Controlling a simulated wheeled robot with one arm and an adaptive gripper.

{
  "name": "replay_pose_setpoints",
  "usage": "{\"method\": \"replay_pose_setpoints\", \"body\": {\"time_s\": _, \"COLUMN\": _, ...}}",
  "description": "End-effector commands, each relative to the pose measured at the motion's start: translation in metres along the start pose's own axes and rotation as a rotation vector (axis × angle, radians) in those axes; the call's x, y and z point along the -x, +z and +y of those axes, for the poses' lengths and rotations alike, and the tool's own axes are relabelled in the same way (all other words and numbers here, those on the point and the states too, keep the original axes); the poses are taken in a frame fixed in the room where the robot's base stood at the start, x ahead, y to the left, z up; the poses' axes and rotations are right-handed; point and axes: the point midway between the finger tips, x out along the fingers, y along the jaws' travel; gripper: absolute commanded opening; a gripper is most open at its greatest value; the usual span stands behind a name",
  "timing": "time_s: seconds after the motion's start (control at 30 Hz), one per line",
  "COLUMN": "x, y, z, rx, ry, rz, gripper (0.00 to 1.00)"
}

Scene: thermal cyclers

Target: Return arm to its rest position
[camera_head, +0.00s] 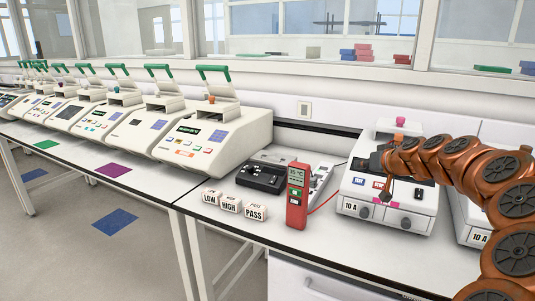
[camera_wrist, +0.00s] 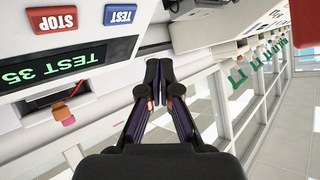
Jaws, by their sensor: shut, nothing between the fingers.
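My copper-coloured arm (camera_head: 450,160) reaches in from the right in the head view, over the bench. Its dark end is in front of a white machine marked "10 A" (camera_head: 362,205), partly hiding it. My gripper (camera_wrist: 158,78) shows in the wrist view with its two dark fingers together at the tips and nothing between them. In that view a white device with a "TEST 35" display (camera_wrist: 50,72), a red STOP button (camera_wrist: 52,19) and a blue TEST button (camera_wrist: 120,15) appears upside down on the left, apart from the fingers.
A red handheld meter (camera_head: 296,195) stands on the bench near LOW, HIGH and PASS blocks (camera_head: 229,204) and a black instrument (camera_head: 262,174). Several thermal cyclers with raised green-handled lids (camera_head: 213,130) line the left bench. Open floor (camera_head: 75,245) lies at lower left.

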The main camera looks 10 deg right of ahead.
Motion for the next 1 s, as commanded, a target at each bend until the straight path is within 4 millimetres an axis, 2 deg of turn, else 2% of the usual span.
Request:
{"method": "replay_pose_setpoints", "body": {"time_s": 0.07, "x": 0.0, "y": 0.001, "z": -0.008, "rx": 0.004, "ry": -0.01, "rz": -0.008, "gripper": 0.0}}
{"method": "replay_pose_setpoints", "body": {"time_s": 0.13, "x": 0.0, "y": 0.005, "z": -0.025, "rx": 0.012, "ry": -0.034, "rz": -0.028, "gripper": 0.0}}
{"method": "replay_pose_setpoints", "body": {"time_s": 0.27, "x": 0.007, "y": 0.021, "z": -0.084, "rx": 0.039, "ry": -0.107, "rz": -0.103, "gripper": 0.0}}
{"method": "replay_pose_setpoints", "body": {"time_s": 0.4, "x": 0.024, "y": 0.059, "z": -0.161, "rx": 0.079, "ry": -0.191, "rz": -0.239, "gripper": 0.0}}
{"method": "replay_pose_setpoints", "body": {"time_s": 0.47, "x": 0.034, "y": 0.08, "z": -0.19, "rx": 0.096, "ry": -0.217, "rz": -0.305, "gripper": 0.0}}
{"method": "replay_pose_setpoints", "body": {"time_s": 0.5, "x": 0.043, "y": 0.096, "z": -0.208, "rx": 0.108, "ry": -0.232, "rz": -0.355, "gripper": 0.0}}
{"method": "replay_pose_setpoints", "body": {"time_s": 0.57, "x": 0.058, "y": 0.119, "z": -0.23, "rx": 0.126, "ry": -0.242, "rz": -0.423, "gripper": 0.0}}
{"method": "replay_pose_setpoints", "body": {"time_s": 0.6, "x": 0.068, "y": 0.138, "z": -0.244, "rx": 0.137, "ry": -0.246, "rz": -0.475, "gripper": 0.0}}
{"method": "replay_pose_setpoints", "body": {"time_s": 0.7, "x": 0.099, "y": 0.183, "z": -0.269, "rx": 0.16, "ry": -0.236, "rz": -0.601, "gripper": 0.0}}
{"method": "replay_pose_setpoints", "body": {"time_s": 0.8, "x": 0.132, "y": 0.229, "z": -0.282, "rx": 0.178, "ry": -0.202, "rz": -0.728, "gripper": 0.0}}
{"method": "replay_pose_setpoints", "body": {"time_s": 0.9, "x": 0.168, "y": 0.273, "z": -0.284, "rx": 0.187, "ry": -0.143, "rz": -0.849, "gripper": 0.0}}
{"method": "replay_pose_setpoints", "body": {"time_s": 1.0, "x": 0.204, "y": 0.315, "z": -0.278, "rx": 0.184, "ry": -0.064, "rz": -0.962, "gripper": 0.0}}
